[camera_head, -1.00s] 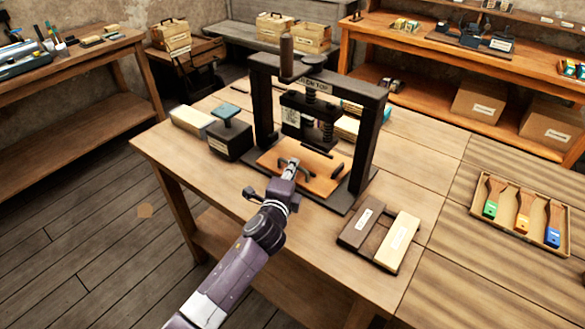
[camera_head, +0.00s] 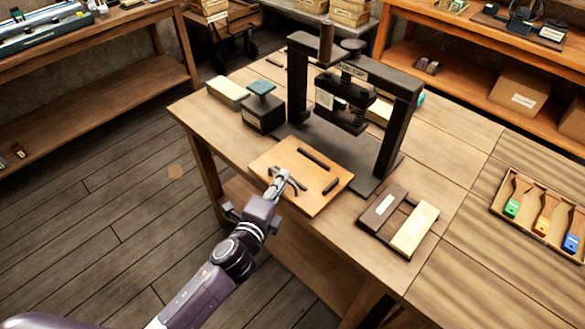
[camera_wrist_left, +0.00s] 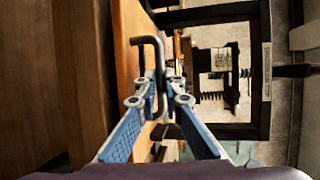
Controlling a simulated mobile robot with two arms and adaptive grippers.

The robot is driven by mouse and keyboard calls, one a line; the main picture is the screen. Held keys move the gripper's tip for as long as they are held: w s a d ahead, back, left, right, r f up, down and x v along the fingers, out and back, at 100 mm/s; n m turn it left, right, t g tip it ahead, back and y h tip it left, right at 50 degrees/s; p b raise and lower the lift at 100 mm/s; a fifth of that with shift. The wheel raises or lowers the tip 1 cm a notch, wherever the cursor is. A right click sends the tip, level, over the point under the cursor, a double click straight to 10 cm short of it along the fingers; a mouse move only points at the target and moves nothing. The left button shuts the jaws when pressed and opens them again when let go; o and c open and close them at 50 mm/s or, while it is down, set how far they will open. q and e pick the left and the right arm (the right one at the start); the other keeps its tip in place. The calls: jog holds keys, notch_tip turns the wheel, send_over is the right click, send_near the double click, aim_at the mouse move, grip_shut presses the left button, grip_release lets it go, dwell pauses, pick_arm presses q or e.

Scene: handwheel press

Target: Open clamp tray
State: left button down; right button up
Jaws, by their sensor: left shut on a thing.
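The clamp tray (camera_head: 318,198) is an orange-brown wooden board with dark bars on top. It sits in front of the dark handwheel press (camera_head: 395,125), pulled out from under it over the press's base plate (camera_head: 310,138). A bent metal handle (camera_wrist_left: 148,42) stands at the tray's front. My left gripper (camera_head: 279,181) is shut on this handle at the tray's front left; the left wrist view shows its blue fingers (camera_wrist_left: 160,98) around it. My right gripper is not in view.
A dark block with a teal top (camera_head: 263,108) and a pale block (camera_head: 228,92) stand left of the press. A dark and pale piece (camera_head: 400,222) lies at the front right. A box of colored-tip brushes (camera_head: 540,215) is farther right.

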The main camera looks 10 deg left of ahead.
pick_arm(q)
jog(key=shift+s+a, duration=0.15)
jog(key=shift+s, duration=0.1)
jog(key=c, duration=2.3)
grip_release()
jog(key=v, duration=1.2)
jog(key=shift+f, duration=0.1)
